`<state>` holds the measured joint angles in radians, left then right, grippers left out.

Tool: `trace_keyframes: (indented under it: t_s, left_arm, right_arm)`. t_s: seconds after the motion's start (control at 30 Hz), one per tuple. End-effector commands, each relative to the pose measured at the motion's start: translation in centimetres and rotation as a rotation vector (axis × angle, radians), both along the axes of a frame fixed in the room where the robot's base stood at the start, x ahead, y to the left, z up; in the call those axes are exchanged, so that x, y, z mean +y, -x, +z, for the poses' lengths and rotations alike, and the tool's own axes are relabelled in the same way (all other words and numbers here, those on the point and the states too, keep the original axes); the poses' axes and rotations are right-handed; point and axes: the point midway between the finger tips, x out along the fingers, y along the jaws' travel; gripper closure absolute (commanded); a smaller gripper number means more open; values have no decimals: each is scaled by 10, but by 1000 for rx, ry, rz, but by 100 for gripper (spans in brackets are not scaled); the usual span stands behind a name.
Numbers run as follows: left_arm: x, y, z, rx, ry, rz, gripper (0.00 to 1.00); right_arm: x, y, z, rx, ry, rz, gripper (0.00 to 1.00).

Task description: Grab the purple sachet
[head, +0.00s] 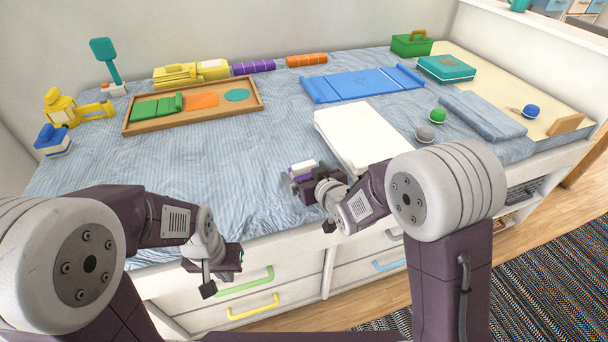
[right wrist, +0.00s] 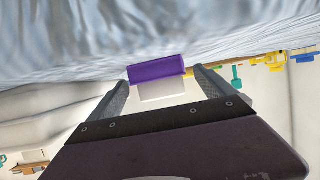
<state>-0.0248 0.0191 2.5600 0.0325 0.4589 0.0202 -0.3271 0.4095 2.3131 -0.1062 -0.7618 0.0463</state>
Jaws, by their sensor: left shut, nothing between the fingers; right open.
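The purple sachet (head: 303,166), purple with a white part, lies on the blue striped bed cover near its front edge. In the right wrist view the sachet (right wrist: 156,70) shows just ahead of and between the fingertips. My right gripper (head: 294,181) is open at the sachet, its fingers (right wrist: 163,83) on either side in the picture; whether they touch it I cannot tell. My left gripper (head: 222,283) is shut and empty, low in front of the drawers, away from the sachet.
A white slab (head: 350,135) lies close to the right of the sachet. A wooden tray (head: 190,118), blue mat (head: 362,84), grey folded cloth (head: 483,115) and small balls lie farther off. A purple roll (head: 254,67) is by the wall. The cover's left middle is clear.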

Motion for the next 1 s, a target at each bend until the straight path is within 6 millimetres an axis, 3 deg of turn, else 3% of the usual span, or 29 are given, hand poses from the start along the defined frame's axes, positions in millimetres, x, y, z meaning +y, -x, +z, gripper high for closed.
trace_keyframes:
  t_s: [0.1, 0.33, 0.57, 0.83, 1.0]
  left_arm:
    - [0, 0, -4, 0, 0, 0, 100]
    - [0, 0, -3, 0, 0, 0, 100]
    - [0, 0, -3, 0, 0, 0, 100]
    - [0, 0, -2, 0, 0, 0, 100]
    - [0, 0, 8, 0, 0, 0, 100]
  right_arm:
    - [5, -11, -7, 1, 0, 0, 6]
    - [6, -13, -6, 1, 0, 0, 6]
    - [6, -13, -6, 1, 0, 0, 70]
    - [6, -13, -4, 0, -1, 0, 71]
    - [6, -13, 15, -2, -1, 0, 71]
